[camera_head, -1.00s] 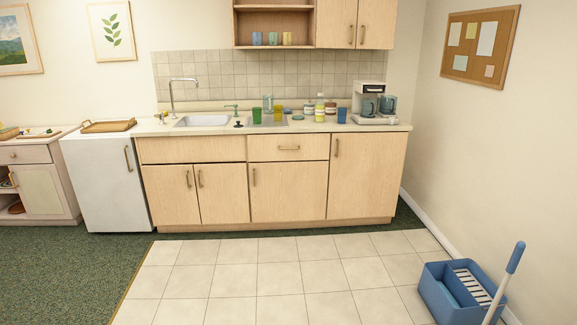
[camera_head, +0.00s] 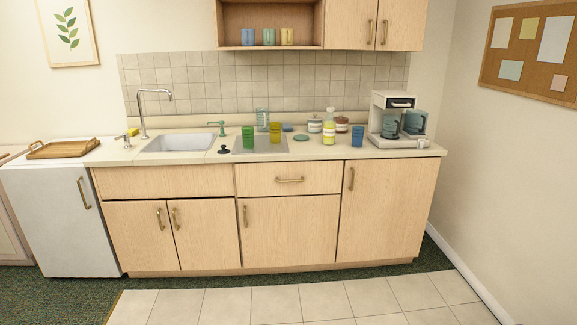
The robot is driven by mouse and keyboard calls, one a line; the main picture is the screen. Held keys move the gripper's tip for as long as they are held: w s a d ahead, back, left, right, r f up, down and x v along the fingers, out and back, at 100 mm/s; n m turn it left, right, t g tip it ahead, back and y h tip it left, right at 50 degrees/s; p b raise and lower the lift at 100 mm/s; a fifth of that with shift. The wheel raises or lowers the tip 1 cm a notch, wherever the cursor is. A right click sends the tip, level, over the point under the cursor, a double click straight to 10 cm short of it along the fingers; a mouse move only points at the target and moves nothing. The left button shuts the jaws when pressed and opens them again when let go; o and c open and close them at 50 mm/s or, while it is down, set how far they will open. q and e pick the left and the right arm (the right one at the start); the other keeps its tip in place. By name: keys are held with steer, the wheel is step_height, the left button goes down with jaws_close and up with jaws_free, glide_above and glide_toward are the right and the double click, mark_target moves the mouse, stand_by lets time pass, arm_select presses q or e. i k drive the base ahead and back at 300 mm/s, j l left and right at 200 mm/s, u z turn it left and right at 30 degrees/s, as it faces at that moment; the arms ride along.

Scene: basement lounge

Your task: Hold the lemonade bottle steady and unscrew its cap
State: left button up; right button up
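The lemonade bottle (camera_head: 329,128) stands upright on the kitchen counter, right of the sink. It looks pale yellow with a light cap (camera_head: 330,112) on top. It is small in this view, so the cap's fit cannot be made out. Neither of my grippers shows in the head view.
A green cup (camera_head: 248,137) and a yellow cup (camera_head: 275,132) stand left of the bottle, a blue cup (camera_head: 357,137) to its right. Jars (camera_head: 314,124) are behind it. A coffee maker (camera_head: 391,117) stands farther right. The tiled floor (camera_head: 330,303) before the cabinets is clear.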

mark_target(329, 123)
steer(key=i, duration=1.7)
